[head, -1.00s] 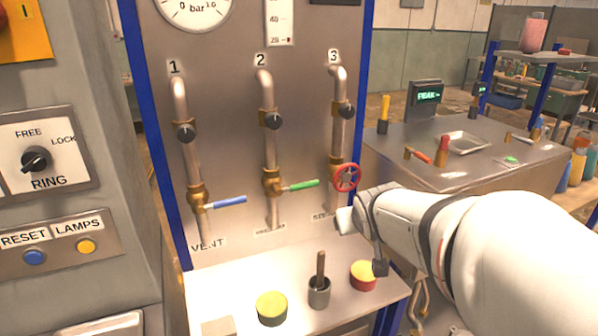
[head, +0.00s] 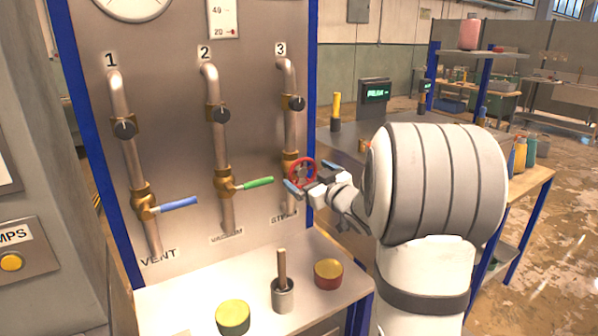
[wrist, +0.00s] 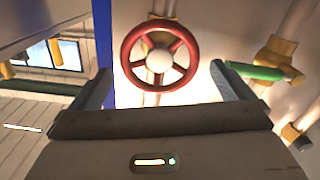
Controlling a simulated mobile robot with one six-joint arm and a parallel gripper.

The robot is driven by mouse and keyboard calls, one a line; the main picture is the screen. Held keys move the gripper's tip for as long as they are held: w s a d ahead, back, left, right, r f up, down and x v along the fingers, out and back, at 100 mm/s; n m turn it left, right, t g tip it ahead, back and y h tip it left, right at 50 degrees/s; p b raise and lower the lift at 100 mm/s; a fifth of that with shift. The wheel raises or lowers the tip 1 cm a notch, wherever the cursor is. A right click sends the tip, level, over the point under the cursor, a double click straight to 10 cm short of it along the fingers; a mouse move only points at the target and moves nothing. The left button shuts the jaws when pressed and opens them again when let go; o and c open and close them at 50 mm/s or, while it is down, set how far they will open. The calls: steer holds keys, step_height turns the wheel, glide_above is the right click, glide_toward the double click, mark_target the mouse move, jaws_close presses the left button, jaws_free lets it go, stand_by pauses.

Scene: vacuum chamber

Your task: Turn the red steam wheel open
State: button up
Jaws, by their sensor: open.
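The red steam wheel (head: 302,172) is on pipe 3 of the panel, above the steam label. It also shows in the wrist view (wrist: 187,47) as a spoked ring with a pale hub, facing the camera. My gripper (head: 309,178) is right at the wheel in the head view and hides part of its lower side. In the wrist view the two fingers (wrist: 158,82) stand wide apart, left and right of the wheel, with nothing between them but the view of the wheel beyond. Contact with the rim cannot be told.
The green lever (head: 258,184) on pipe 2 is close left of the wheel, and the blue lever (head: 180,203) is on pipe 1.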

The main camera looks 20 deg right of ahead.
mark_target(303, 173)
steer(key=w, duration=0.4)
steer(key=shift+a, duration=0.35)
steer(key=shift+c, duration=0.6)
steer(key=c, duration=0.7)
steer(key=shift+a, duration=0.15)
steer(key=shift+c, duration=0.4)
